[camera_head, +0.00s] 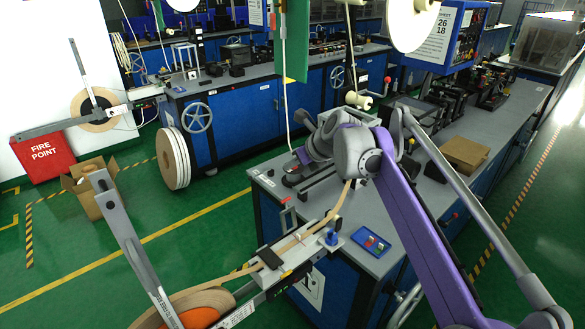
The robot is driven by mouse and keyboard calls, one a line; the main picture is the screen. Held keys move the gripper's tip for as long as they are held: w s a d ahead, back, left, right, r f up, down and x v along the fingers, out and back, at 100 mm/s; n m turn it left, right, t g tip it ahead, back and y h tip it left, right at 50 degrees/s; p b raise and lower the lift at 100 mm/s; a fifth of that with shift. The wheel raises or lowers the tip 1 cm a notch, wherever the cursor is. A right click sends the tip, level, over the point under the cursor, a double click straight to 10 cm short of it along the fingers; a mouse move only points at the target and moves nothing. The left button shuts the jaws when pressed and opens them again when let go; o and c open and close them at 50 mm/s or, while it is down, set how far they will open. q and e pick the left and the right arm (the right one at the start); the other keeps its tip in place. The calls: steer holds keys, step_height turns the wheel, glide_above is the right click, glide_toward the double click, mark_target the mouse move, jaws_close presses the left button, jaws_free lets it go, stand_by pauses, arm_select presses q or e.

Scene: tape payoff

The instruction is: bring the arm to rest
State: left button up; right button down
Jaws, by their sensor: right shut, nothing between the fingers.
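My right arm (415,215), purple and grey, reaches in from the lower right over the grey bench top. Its wrist bends at the bench's near left part, and my right gripper (316,147) is shut and empty beyond it. The wrist partly hides the gripper, and I cannot tell how far it is above the bench. A tan tape (337,207) runs up from the guide block (296,247) and passes out of sight behind the wrist. My left gripper is not in view.
An orange-cored tape reel (195,312) stands at the bottom, beside a grey lever (130,240). A blue tray (370,241) lies on the near bench (400,262). A cardboard box (465,153) and machines stand farther back. Green floor is open at left.

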steer(key=s+d+f+n+h, duration=0.1)
steer(key=s+d+f+n, duration=0.3)
steer(key=s, duration=0.9)
steer(key=s+d+f+n+g+h, duration=0.1)
steer(key=s+d+f+n, duration=0.3)
steer(key=s+f+n, duration=0.7)
steer(key=s+d+f+n+h, duration=0.3)
steer(key=s+d+f+n, duration=0.2)
steer(key=s+n, duration=0.8)
step_height(320, 180, down, 3)
steer(key=s, duration=0.2)
steer(key=shift+s+n+g, duration=0.3)
steer(key=shift+n+g, duration=0.1)
steer(key=shift+f, duration=0.1)
